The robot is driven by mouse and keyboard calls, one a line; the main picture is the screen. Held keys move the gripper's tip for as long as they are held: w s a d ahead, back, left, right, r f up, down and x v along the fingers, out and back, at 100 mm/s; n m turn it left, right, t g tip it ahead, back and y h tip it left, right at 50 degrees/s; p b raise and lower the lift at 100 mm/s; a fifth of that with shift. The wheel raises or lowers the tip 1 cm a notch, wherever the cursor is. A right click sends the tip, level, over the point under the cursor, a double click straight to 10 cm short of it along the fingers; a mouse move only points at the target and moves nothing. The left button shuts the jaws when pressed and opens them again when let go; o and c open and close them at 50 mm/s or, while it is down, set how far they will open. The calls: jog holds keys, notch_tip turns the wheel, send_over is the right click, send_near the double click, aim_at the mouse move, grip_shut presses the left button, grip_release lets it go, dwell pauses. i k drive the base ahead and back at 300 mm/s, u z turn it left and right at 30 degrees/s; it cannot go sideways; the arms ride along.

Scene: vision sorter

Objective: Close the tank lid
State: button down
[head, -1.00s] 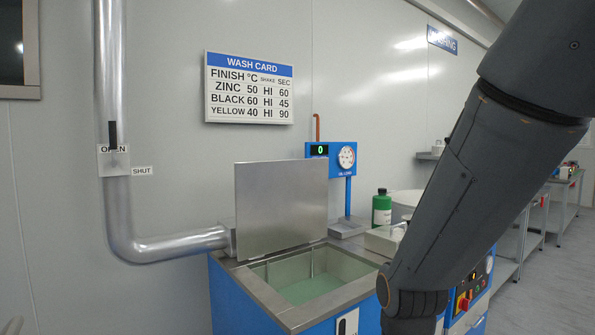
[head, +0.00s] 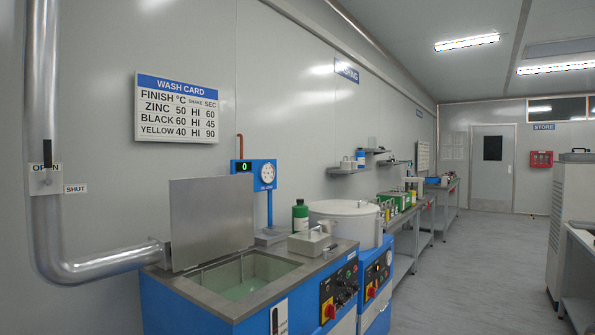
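The tank lid (head: 212,220) is a flat grey metal plate. It stands upright, open, along the wall side of the blue wash tank (head: 180,301). The tank's opening shows greenish liquid (head: 243,288) inside a steel rim. My gripper and arm are not in the head view now, so I cannot see where the gripper is or whether it holds anything.
A green bottle (head: 300,215) and a pale box with a handle (head: 312,241) stand on the tank's right rear. A gauge post (head: 253,173) rises behind. A round white drum (head: 345,222) stands beyond. The grey floor (head: 450,262) at right is clear.

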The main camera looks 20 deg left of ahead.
aim_at(211, 218)
jog(key=u, duration=0.3)
jog(key=i, duration=1.35)
jog(key=u, duration=1.05)
